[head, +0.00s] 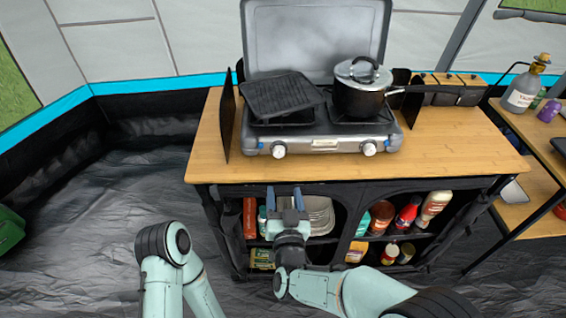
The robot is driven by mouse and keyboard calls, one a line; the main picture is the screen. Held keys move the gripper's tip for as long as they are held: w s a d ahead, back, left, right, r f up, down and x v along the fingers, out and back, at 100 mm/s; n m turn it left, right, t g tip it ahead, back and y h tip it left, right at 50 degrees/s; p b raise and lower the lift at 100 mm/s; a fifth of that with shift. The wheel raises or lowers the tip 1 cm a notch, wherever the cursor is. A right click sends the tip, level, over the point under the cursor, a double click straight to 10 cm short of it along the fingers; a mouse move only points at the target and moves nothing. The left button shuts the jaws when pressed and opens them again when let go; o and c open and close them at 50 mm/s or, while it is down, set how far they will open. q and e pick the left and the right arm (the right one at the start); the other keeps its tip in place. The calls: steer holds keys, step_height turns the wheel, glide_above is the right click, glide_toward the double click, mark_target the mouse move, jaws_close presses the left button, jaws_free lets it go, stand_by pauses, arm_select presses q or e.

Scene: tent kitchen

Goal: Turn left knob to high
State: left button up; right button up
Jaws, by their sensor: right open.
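The camping stove (325,146) stands on a wooden counter with its lid raised. Its left knob (279,150) and right knob (369,149) are on the front panel. The setting of the left knob is too small to read. My right gripper (285,190) is open and empty, its fingers pointing up toward the stove. It shows just below the left knob in the picture, in front of the counter edge, apart from the knob. My left arm shows at the lower left, but its gripper is not in view.
A black grill pan (283,93) lies on the left burner and a lidded pot (360,90) on the right one. The counter (455,150) is bare at the right. Shelves below hold plates (322,214) and bottles (408,212). A side table (525,212) stands at the right.

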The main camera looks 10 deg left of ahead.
mark_target(279, 154)
steer(key=x, duration=1.3)
steer(key=shift+f+p, duration=0.1)
steer(key=shift+p, duration=0.2)
steer(key=c, duration=1)
